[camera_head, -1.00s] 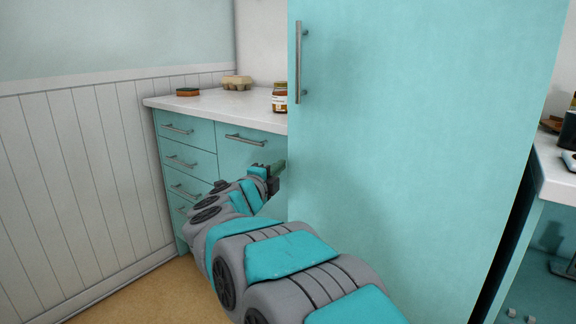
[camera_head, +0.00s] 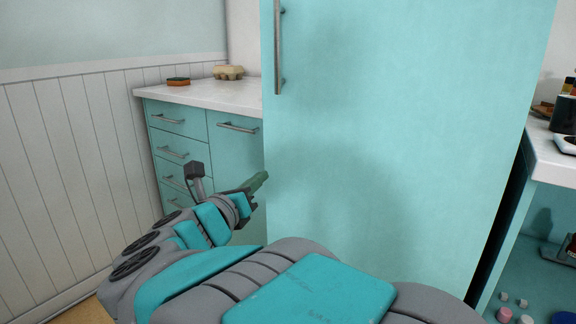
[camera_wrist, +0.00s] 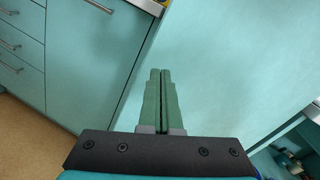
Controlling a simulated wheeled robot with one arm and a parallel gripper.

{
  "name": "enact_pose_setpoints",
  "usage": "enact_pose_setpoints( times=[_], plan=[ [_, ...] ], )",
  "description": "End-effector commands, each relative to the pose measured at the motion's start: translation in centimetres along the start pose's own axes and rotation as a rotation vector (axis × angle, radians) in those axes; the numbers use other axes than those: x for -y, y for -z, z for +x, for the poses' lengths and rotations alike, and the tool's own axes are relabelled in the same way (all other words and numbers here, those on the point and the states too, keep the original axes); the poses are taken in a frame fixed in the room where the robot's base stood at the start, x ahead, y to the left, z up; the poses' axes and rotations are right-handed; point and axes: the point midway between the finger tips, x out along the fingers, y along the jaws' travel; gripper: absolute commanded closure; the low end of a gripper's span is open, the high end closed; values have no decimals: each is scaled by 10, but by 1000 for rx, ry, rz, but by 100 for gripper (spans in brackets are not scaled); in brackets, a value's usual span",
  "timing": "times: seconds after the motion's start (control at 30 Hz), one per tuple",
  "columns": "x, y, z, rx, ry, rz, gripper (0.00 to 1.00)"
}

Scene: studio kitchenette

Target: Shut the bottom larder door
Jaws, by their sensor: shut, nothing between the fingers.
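The tall teal larder front (camera_head: 400,120) fills the middle of the head view, with a vertical metal handle (camera_head: 279,50) near its upper left edge. I cannot make out a seam marking off the bottom door, nor how far that door stands open. My gripper (camera_head: 258,182) is at the left edge of the larder front, low down, with its green fingers pointing up and right. In the wrist view my gripper (camera_wrist: 160,75) is shut and empty, its fingers together over the teal larder panel (camera_wrist: 225,60). I cannot tell whether the fingertips touch it.
Teal drawers (camera_head: 180,148) under a white counter (camera_head: 200,94) stand left, with a sponge (camera_head: 178,82) and an egg carton (camera_head: 228,72) on top. Floor (camera_wrist: 20,125) shows at left.

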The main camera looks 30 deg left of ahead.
Motion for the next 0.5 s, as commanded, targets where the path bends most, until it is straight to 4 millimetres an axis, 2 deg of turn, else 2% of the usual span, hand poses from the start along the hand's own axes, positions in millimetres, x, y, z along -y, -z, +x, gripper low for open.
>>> enact_pose_setpoints(
  times=[0.1,0.27,0.37,0.5],
  plan=[
    [10,6,-17,2,-3,189,100],
    [19,9,-27,5,1,340,100],
    [21,10,-27,5,3,373,100],
    [22,9,-16,5,5,376,100]
  ],
)
